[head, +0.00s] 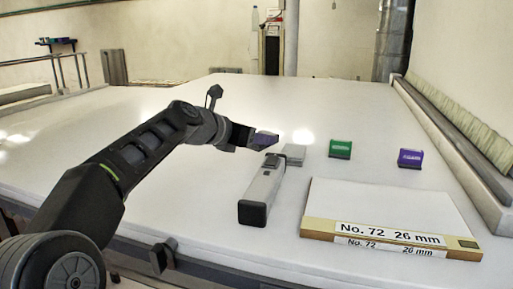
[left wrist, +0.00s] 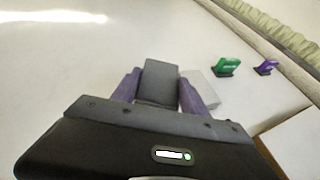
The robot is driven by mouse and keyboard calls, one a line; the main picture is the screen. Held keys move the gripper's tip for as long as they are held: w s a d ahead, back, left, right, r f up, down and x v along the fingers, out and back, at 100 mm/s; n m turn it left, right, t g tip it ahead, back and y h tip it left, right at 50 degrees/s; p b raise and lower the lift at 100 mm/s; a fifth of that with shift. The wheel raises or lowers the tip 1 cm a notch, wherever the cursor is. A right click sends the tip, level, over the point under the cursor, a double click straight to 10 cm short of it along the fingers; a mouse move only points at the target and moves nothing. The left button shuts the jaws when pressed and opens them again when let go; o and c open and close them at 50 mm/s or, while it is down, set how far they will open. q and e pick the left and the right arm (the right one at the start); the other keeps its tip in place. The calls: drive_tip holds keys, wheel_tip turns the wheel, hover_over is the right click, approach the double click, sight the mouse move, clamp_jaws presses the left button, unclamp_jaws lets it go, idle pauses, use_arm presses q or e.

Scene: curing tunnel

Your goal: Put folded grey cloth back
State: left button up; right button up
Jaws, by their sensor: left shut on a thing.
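My left gripper (head: 264,140) comes in from the left over the white table, its purple fingers just above the far end of a long grey handheld device. In the left wrist view the gripper (left wrist: 162,90) is shut on a dark grey flat folded piece (left wrist: 160,80), apparently the folded grey cloth. In the head view the near finger mostly hides this piece. A pale grey block (head: 294,154) lies on the table just right of the fingers; it also shows beside the right finger in the left wrist view (left wrist: 198,88). My right gripper is not in view.
The long grey device (head: 261,196) lies nearer me. A green stamp (head: 340,149) and a purple stamp (head: 410,158) stand to the right. A flat box labelled No. 72 26 mm (head: 390,210) lies front right. A bristled rail (head: 460,125) edges the right. The table's far left is clear.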

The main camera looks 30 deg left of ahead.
use_arm(q)
drive_tip(key=shift+f, duration=1.3)
drive_tip(key=shift+f, duration=0.1)
drive_tip(key=shift+f+b, duration=0.15)
drive_tip(key=shift+b, duration=0.15)
drive_tip(key=o, duration=1.5)
drive_tip(key=shift+c, duration=0.2)
drive_tip(key=shift+r, duration=0.2)
drive_tip(key=b+v, duration=0.2)
drive_tip(key=v, duration=1)
